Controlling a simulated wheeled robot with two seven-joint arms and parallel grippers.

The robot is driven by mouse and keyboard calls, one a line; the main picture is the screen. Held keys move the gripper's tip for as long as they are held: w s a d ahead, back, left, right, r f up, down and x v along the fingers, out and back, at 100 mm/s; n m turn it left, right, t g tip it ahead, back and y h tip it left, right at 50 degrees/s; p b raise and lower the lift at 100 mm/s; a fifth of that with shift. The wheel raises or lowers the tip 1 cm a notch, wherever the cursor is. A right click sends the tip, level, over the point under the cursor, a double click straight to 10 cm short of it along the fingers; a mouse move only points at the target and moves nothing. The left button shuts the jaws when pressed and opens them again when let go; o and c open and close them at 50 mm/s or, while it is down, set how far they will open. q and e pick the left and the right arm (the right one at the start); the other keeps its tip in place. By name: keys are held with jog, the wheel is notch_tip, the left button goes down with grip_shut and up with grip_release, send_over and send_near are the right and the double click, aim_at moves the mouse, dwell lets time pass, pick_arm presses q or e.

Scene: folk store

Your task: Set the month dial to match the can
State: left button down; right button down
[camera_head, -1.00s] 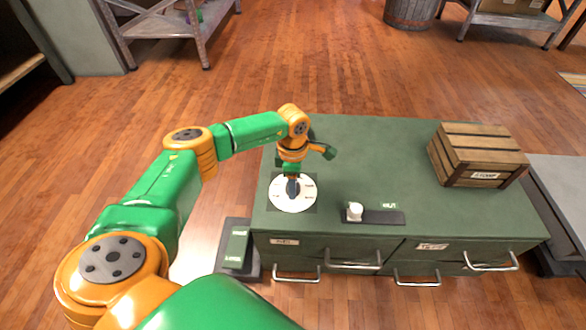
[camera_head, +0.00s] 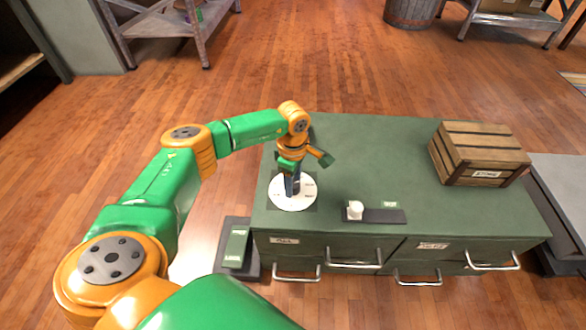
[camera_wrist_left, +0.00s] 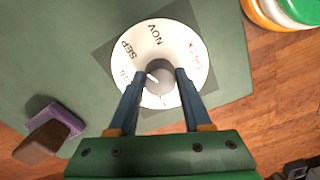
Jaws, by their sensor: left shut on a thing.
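The month dial (camera_head: 302,203) is a white disc on a dark square plate at the left of the green cabinet top. In the left wrist view the dial (camera_wrist_left: 165,32) shows SEP, NOV and a red label; other labels are partly hidden. My left gripper (camera_wrist_left: 160,82) points down with its two blue fingers on either side of the grey centre knob (camera_wrist_left: 160,71), shut on it. A white mark on the knob points left, below SEP. In the head view the gripper (camera_head: 291,188) covers the knob. I cannot make out a can.
A white knob on a dark base (camera_head: 385,216) stands right of the dial. A wooden crate (camera_head: 478,155) sits at the back right of the cabinet (camera_head: 400,160). In the wrist view a purple and brown object (camera_wrist_left: 62,118) lies lower left. Drawer handles stick out in front.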

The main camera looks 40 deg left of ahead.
pick_arm(q)
jog(key=shift+c, duration=1.7)
grip_release()
jog(key=shift+r, duration=0.25)
notch_tip(320, 180, up, 6)
jog(key=shift+f+p, duration=0.1)
jog(key=shift+p, duration=1.1)
jog(key=shift+r, duration=0.4)
pick_arm(e)
jog(key=s+f, duration=0.2)
jog(key=f, duration=0.1)
jog(key=s+f, duration=0.1)
jog(key=shift+s+d+f, duration=0.15)
jog(key=shift+s+d, duration=0.05)
jog(key=shift+d, duration=0.15)
